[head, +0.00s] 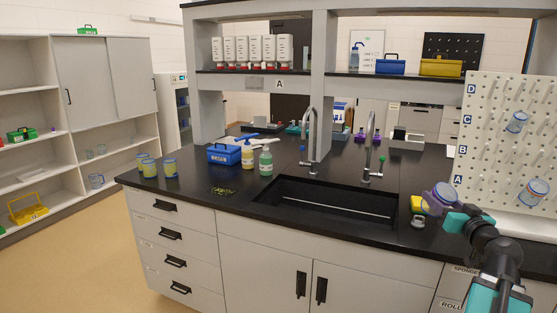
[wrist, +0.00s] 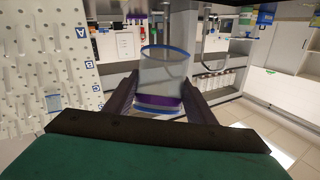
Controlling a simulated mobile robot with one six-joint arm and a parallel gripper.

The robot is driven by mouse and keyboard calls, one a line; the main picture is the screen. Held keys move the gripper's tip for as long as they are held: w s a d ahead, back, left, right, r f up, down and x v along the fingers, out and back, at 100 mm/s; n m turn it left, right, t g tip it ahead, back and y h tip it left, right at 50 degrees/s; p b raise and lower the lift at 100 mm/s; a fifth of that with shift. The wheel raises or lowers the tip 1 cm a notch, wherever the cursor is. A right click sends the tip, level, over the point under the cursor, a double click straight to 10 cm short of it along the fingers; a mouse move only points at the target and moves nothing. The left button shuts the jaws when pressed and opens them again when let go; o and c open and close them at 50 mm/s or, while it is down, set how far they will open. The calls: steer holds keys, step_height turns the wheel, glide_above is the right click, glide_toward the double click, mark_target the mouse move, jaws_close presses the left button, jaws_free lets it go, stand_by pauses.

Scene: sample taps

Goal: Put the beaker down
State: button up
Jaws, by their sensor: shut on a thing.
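The beaker (head: 442,191) is clear with a blue rim and a purple band. It is in my gripper (head: 435,206), above the counter right of the sink and in front of the pegboard. It looks tilted in the head view. In the wrist view, the beaker (wrist: 164,76) is between the two dark fingers of my gripper (wrist: 163,98), which are shut on its sides. Its lower part is partly hidden there. Whether its base touches the counter cannot be told.
The black sink (head: 330,203) with two taps is left of my gripper. A yellow sponge (head: 417,203) and a small grey item (head: 418,221) lie close by. The pegboard (head: 490,150) holds other beakers. The counter front (head: 380,236) is bare.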

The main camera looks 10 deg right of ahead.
steer(key=w+a+f+n+g+y, duration=0.1)
steer(key=w+a+f+n+y, duration=0.3)
steer(key=a+f, duration=0.5)
steer(key=w+a+f+n+g+y, duration=0.1)
steer(key=w+a+f+n+y, duration=0.35)
steer(key=a, duration=0.95)
steer(key=w+a+f+n+g+y, duration=0.1)
steer(key=w+a+f+n+y, duration=0.1)
steer(key=a+f+y, duration=0.7)
steer(key=s+a+f+n+g, duration=0.1)
steer(key=a+g, duration=0.1)
steer(key=a, duration=0.5)
steer(key=a+f+n+g, duration=0.1)
steer(key=a+n, duration=0.1)
steer(key=a, duration=0.5)
steer(key=shift+s+a+f+g+y+b, duration=0.25)
steer(key=shift+s+g+y+b, duration=0.1)
steer(key=shift+s+g+y, duration=0.1)
steer(key=shift+w+d, duration=0.1)
